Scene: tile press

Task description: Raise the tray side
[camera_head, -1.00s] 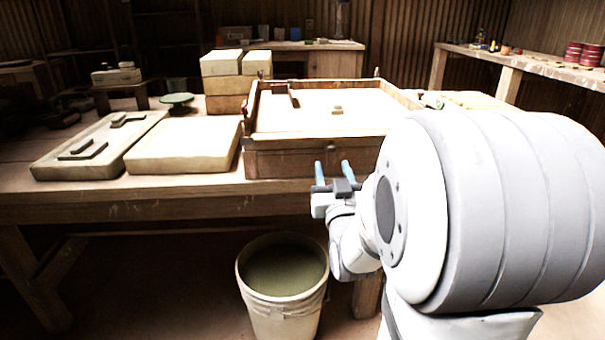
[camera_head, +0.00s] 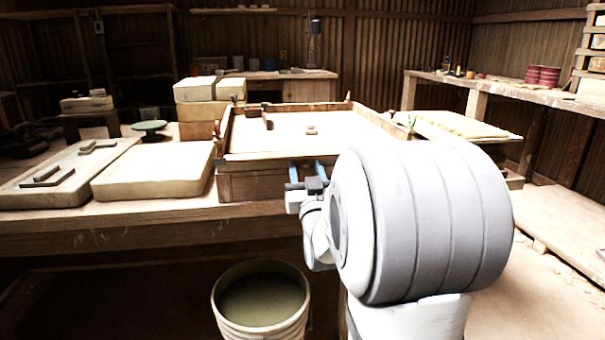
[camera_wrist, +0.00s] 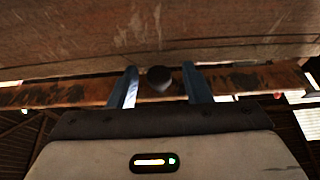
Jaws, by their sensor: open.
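The wooden tray (camera_head: 232,182) stands on the workbench in the head view, with raised walls at its left, right and back and a pale slab inside. Its front shows a wooden panel below the slab's level, partly hidden by my arm. My gripper (camera_head: 307,167) is open in front of this panel, its blue fingers pointing at it. In the wrist view my gripper (camera_wrist: 160,70) has its two fingers on either side of a dark round knob (camera_wrist: 160,80), which sits in front of a worn wooden strip (camera_wrist: 60,92). I cannot tell whether the fingers touch the knob.
Pale slabs (camera_head: 155,172) and a board with small bars (camera_head: 68,172) lie left of the tray. Stacked blocks (camera_head: 207,92) stand behind. A bucket (camera_head: 262,318) stands on the floor below the bench edge. A side bench (camera_head: 480,85) is at right.

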